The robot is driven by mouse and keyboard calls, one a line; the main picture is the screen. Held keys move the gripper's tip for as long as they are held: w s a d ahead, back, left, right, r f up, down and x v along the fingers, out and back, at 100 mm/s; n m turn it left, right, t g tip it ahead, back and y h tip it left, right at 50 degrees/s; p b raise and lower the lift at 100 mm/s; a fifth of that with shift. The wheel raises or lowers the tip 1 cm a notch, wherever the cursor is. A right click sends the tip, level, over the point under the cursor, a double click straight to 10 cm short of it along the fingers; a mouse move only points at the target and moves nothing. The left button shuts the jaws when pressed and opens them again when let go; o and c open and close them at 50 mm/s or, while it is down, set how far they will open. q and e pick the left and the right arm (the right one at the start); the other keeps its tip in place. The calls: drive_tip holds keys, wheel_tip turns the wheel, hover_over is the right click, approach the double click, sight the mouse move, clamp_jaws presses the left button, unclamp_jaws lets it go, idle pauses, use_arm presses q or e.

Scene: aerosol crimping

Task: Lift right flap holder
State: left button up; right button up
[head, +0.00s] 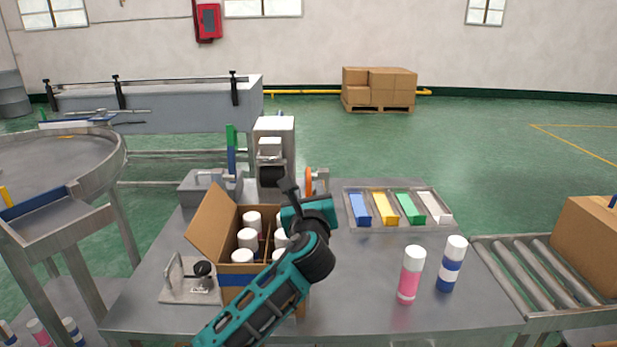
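An open cardboard box (235,283) with several white-capped cans (247,239) stands on the metal table. Its left flap (212,215) leans outward. A metal holder with a black knob (202,269) stands at the box's left side. I cannot make out a right flap holder; my arm covers much of the box's right side. My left gripper (289,188) is above the box's back right corner, its dark fingers pointing up and away. I cannot tell whether it is open. My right gripper is not in view.
A crimping machine (273,135) stands behind the box. A tray with blue, yellow, green and white blocks (433,207) is at the back right. A pink can (411,274) and a blue can (451,264) stand at the right. The table between box and cans is clear.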

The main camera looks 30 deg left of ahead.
sight(309, 179)
use_arm(q)
drive_tip(key=x, duration=0.7)
drive_tip(key=shift+w+a+b, duration=0.15)
drive_tip(key=shift+w+b, duration=0.15)
drive_tip(key=shift+c, duration=0.3)
clamp_jaws()
drive_tip(key=shift+r, duration=0.1)
